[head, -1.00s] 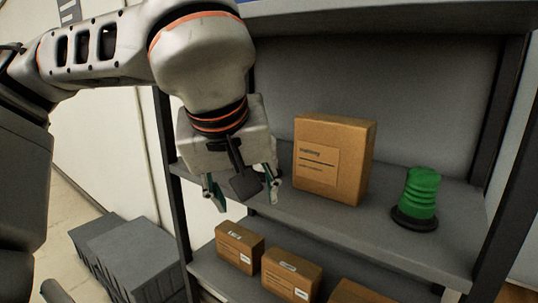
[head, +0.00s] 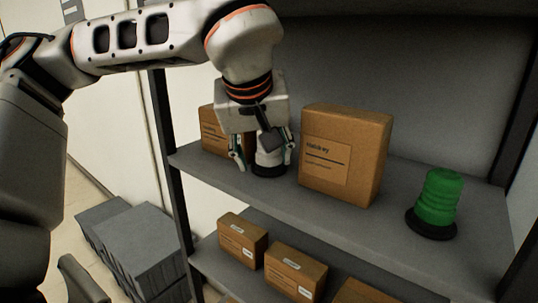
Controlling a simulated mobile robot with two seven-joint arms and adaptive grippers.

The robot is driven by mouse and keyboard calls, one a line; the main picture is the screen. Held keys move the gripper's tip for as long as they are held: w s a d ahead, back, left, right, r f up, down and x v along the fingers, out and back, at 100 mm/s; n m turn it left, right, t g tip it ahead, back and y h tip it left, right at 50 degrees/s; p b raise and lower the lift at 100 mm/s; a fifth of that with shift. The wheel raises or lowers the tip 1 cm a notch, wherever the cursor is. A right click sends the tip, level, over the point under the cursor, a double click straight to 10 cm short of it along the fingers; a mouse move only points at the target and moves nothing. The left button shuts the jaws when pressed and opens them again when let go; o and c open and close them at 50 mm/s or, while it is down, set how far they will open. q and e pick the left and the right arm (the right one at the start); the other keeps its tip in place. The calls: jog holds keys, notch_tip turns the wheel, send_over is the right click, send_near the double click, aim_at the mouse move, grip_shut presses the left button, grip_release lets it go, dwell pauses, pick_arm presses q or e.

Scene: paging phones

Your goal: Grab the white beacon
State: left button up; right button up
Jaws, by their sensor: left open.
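The white beacon (head: 269,158) stands upright on its black base on the upper shelf, left of the large box. Its upper part is hidden behind my left gripper (head: 263,161). The gripper points down from above and is open, with one finger showing on each side of the beacon. I cannot tell whether either finger touches it. My right gripper is not in view.
A large cardboard box (head: 345,153) stands close to the right of the gripper, and another box (head: 213,130) is close on its left. A green beacon (head: 437,198) stands farther right on the upper shelf (head: 385,225). Small boxes (head: 242,240) sit on the shelf below.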

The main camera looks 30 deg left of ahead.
pick_arm(q)
jog(key=w, duration=0.1)
jog(key=w+a, duration=0.1)
jog(key=w, duration=0.1)
jog(key=w+a+p, duration=0.1)
jog(key=shift+w+f, duration=0.25)
jog(key=shift+f, duration=0.15)
jog(key=shift+w+f, duration=0.1)
jog(key=shift+f, duration=0.1)
jog(key=c, duration=1.3)
jog(key=shift+r, duration=0.1)
